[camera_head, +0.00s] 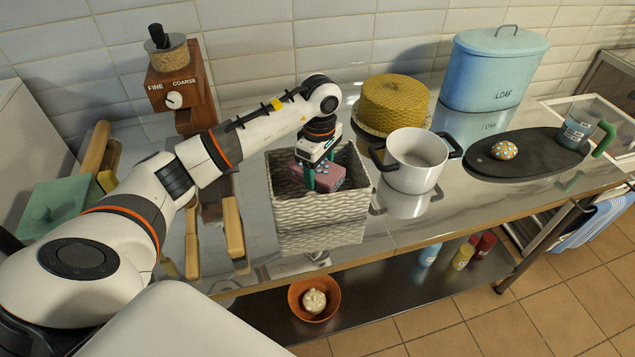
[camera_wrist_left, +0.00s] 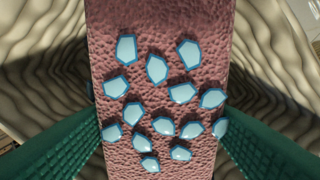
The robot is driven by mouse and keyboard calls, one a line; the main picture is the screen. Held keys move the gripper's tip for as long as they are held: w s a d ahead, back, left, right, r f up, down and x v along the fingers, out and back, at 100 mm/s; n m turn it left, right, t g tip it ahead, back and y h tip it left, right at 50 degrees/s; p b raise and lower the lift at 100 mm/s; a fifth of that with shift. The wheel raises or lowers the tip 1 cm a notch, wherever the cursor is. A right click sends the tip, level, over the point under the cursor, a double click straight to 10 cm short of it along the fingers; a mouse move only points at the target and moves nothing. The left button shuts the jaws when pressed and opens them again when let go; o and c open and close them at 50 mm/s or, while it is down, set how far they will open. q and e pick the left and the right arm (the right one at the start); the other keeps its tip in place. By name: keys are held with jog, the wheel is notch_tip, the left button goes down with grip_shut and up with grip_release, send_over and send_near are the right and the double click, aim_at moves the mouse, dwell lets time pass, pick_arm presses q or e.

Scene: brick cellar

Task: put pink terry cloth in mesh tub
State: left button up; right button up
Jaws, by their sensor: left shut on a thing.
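The pink terry cloth (camera_head: 325,178) is a folded block with pale blue patches on it. It is inside the woven, whitish mesh tub (camera_head: 318,214), at or just below the rim. My left gripper (camera_head: 319,178) reaches down into the tub and is shut on the cloth. In the left wrist view the cloth (camera_wrist_left: 165,70) fills the middle, with a green finger pressed on each side and the tub's wavy inner walls (camera_wrist_left: 45,75) around it. Whether the cloth touches the tub's floor is hidden. My right gripper is not in view.
A white pot (camera_head: 416,160) stands close to the tub's right, with a yellow woven cake-shaped thing (camera_head: 393,103) behind. A wooden grinder (camera_head: 181,90) stands back left. A dark board (camera_head: 527,153) holds a bun (camera_head: 504,150) and a mug (camera_head: 578,132). An orange bowl (camera_head: 314,298) sits on the lower shelf.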

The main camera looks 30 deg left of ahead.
pick_arm(q)
notch_tip(320, 180, down, 3)
jog(key=shift+r, duration=0.1)
notch_tip(320, 180, down, 3)
jog(key=shift+f+p, duration=0.1)
jog(key=shift+p, duration=0.45)
jog(key=shift+f, duration=0.2)
jog(key=shift+f, duration=0.1)
jog(key=shift+f+b, duration=0.15)
jog(key=shift+b, duration=0.15)
jog(key=o, duration=0.9)
